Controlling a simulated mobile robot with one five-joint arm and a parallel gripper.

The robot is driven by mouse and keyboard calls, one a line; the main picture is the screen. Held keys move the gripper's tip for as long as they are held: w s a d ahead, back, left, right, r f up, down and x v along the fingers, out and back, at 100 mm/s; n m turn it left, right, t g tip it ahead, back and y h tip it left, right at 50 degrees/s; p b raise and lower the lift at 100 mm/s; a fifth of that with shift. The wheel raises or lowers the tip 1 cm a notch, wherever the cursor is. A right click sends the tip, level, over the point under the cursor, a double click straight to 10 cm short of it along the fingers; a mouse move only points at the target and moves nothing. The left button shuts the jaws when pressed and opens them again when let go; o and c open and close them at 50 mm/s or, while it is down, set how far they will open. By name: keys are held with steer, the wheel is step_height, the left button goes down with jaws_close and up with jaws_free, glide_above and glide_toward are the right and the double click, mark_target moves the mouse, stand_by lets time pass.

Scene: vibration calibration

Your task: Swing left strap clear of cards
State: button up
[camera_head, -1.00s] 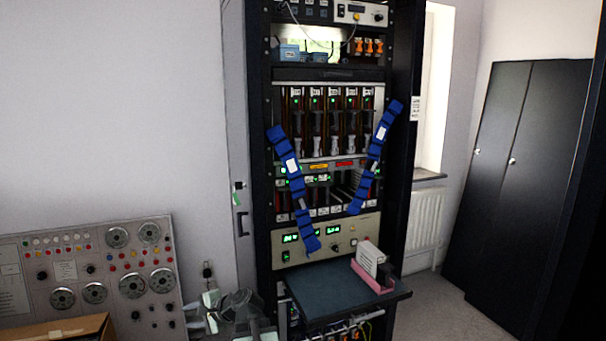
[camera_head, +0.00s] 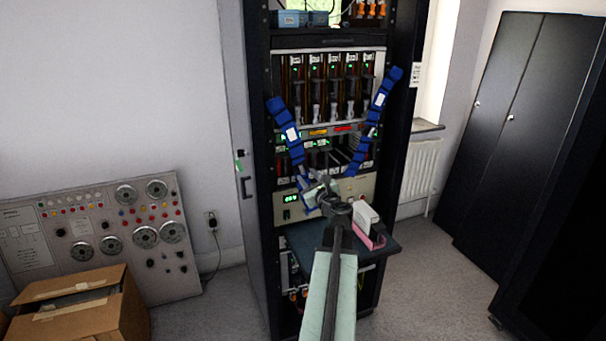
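The left strap (camera_head: 287,125) is blue with a white label and hangs slanting across the left side of the rack (camera_head: 256,200). Its lower end is partly hidden behind my arm's end. The matching right strap (camera_head: 375,115) slants the other way on the right side. The cards (camera_head: 336,85) stand in a row in the rack between the straps, with small green lights on top. My gripper (camera_head: 318,190) is in front of the rack, near the left strap's lower end. I cannot tell whether it touches the strap or how far its fingers are apart.
A dark shelf (camera_head: 303,240) juts from the rack below my gripper, with a pink holder (camera_head: 372,240) and a pale block (camera_head: 366,216) on its right. An open cardboard box (camera_head: 85,308) and a control panel (camera_head: 110,235) are at left. Floor is clear at right.

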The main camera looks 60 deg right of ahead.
mark_target(303, 171)
steer(key=x, duration=0.3)
steer(key=shift+w+d, duration=0.2)
steer(key=shift+w, duration=0.15)
jaws_close()
stand_by(1.0)
